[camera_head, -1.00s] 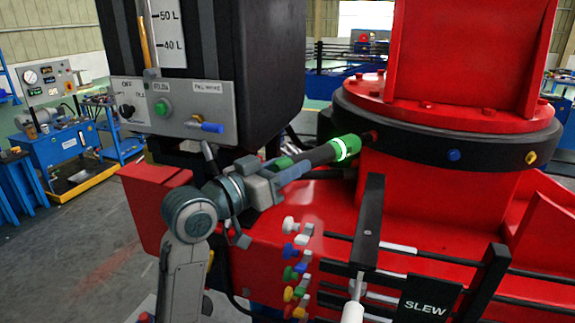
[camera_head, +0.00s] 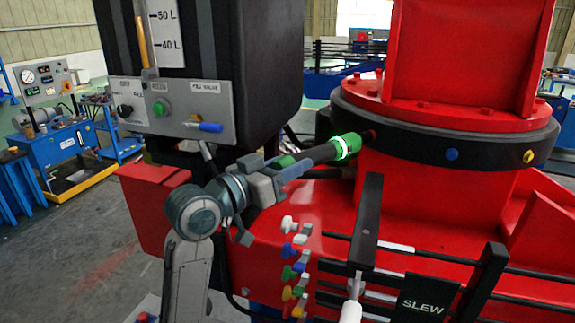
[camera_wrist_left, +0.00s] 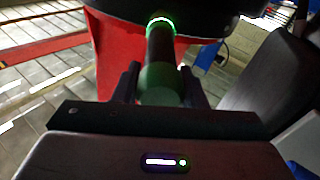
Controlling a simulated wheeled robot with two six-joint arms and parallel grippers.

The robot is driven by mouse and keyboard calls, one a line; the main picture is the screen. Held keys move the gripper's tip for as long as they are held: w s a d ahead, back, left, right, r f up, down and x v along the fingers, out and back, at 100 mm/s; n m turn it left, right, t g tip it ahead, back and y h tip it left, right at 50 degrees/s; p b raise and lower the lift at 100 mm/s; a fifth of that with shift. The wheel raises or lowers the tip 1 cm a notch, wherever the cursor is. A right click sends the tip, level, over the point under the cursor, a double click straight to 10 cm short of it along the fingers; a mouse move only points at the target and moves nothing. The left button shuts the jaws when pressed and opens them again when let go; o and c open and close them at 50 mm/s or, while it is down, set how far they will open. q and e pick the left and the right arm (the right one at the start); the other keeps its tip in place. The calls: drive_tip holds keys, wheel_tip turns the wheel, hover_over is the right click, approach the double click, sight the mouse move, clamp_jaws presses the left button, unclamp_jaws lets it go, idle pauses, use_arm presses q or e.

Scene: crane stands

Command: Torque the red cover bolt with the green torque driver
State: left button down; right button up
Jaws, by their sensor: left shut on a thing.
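My left gripper (camera_head: 284,170) is shut on the green torque driver (camera_head: 345,147), a dark tool with green parts and a lit green ring near its tip. The driver points right, its tip at the red cover bolt (camera_head: 371,134) on the black ring (camera_head: 410,130) of the red crane column; whether they touch is hard to tell. In the left wrist view the driver's green grip (camera_wrist_left: 161,84) lies between my fingers, and the glowing ring shows beyond it. The bolt is not clear in that view. My right gripper is not in view.
A blue bolt (camera_head: 452,154) and a yellow bolt (camera_head: 528,156) sit further along the black ring. A black tank with a grey control panel (camera_head: 170,106) stands left of the driver. Coloured lever knobs (camera_head: 290,250) and a black SLEW plate (camera_head: 424,302) are below.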

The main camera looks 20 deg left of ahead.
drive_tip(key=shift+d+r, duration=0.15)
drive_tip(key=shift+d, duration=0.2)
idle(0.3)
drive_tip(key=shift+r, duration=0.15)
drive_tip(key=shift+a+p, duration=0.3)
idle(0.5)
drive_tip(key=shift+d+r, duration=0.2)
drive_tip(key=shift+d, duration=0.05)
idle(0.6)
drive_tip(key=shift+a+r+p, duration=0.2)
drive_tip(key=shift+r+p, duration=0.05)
drive_tip(key=shift+p, duration=0.15)
idle(0.6)
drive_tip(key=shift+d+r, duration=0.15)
idle(0.9)
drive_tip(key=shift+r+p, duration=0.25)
drive_tip(key=shift+p, duration=0.15)
idle(0.8)
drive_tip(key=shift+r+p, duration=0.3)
idle(1.8)
